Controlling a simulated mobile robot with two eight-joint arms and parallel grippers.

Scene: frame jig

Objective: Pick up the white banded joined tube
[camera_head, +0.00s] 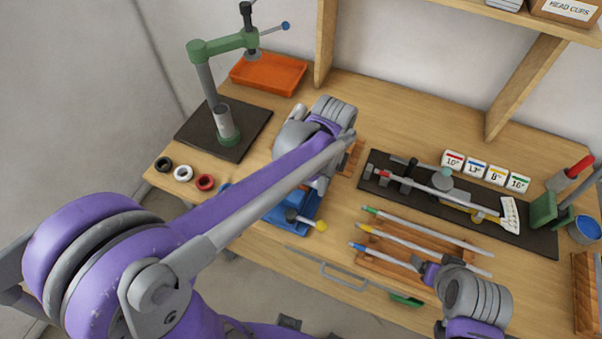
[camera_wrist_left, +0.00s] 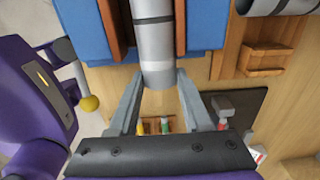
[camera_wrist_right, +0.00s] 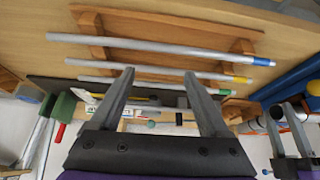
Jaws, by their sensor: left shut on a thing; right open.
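The white banded joined tube (camera_wrist_left: 155,42) is a pale grey-white tube with dark bands, running up the middle of the left wrist view. It lies between the wooden-faced jaws of the blue vise (camera_wrist_left: 85,30). My left gripper (camera_wrist_left: 160,88) is shut on the tube's near end, one finger on each side. In the head view my left arm hides most of the tube and part of the vise (camera_head: 283,212). My right gripper (camera_wrist_right: 158,77) is open and empty, close to the tubes on the wooden rack at the table's front.
Tubes with green, yellow and blue ends (camera_head: 425,232) lie on the wooden rack. A black board (camera_head: 530,238) with a measuring rod lies behind them. A green press (camera_head: 225,45), an orange tray (camera_head: 268,75) and coloured rings (camera_head: 183,173) are at the left.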

